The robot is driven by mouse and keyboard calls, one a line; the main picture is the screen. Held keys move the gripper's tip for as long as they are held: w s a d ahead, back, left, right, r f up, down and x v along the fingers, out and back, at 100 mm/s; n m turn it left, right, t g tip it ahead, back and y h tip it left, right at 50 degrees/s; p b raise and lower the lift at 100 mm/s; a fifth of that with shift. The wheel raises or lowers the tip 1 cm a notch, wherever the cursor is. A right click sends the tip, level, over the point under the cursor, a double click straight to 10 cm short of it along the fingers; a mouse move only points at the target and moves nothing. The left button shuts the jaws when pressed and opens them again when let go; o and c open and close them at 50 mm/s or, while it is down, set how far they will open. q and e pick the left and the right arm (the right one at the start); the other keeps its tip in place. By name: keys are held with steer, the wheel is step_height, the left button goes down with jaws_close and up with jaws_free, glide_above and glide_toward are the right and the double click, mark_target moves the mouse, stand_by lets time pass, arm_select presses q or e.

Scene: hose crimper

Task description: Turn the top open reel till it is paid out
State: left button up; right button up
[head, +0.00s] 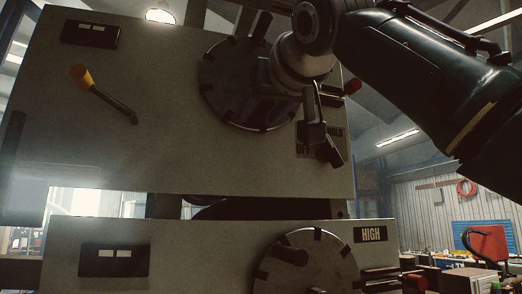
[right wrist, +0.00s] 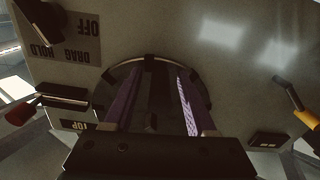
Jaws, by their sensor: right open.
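The top reel (head: 222,84) is a round dark disc with notches on its rim, on the upper grey panel. A dark peg stands out near its upper edge. My right gripper (head: 275,82) is in front of the disc's right part and hides some of it. In the right wrist view, its two fingers (right wrist: 153,95) are apart, with the reel (right wrist: 151,66) behind them. A dark bar shows between the fingers; I cannot tell whether either finger touches it. My left gripper is not in view.
A DRAG/HOLD/OFF switch (head: 330,150) and a red-tipped lever (head: 352,86) are close to the right of my gripper. A yellow-tipped lever (head: 84,78) is at left. A second disc (head: 318,262) is on the lower panel, beside a HIGH label (head: 371,234).

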jaws_close()
stand_by(0.5)
stand_by(1.0)
